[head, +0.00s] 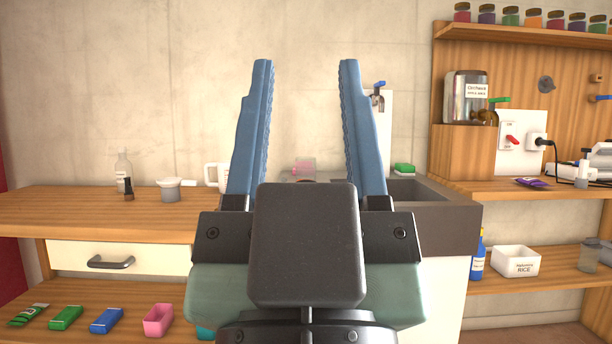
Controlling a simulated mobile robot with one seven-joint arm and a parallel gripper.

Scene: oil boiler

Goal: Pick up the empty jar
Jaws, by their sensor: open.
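My gripper (305,66) is in the middle of the head view, fingers pointing up. Its two blue fingers are wide apart, with nothing between them but the wall and sink area behind. I cannot tell for sure which thing is the empty jar. Several lidded jars with coloured contents, such as the red one (462,14), line the top right shelf. A large labelled jar (466,97) stands below them. My gripper is apart from all of these and hides part of the counter.
A wooden counter (100,212) at left carries a bottle (124,170) and a grey pot (170,190). A sink (445,212) is behind my gripper. A white rice box (515,261) and blue bottle (478,254) stand at lower right. A pink tub (158,320) is at lower left.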

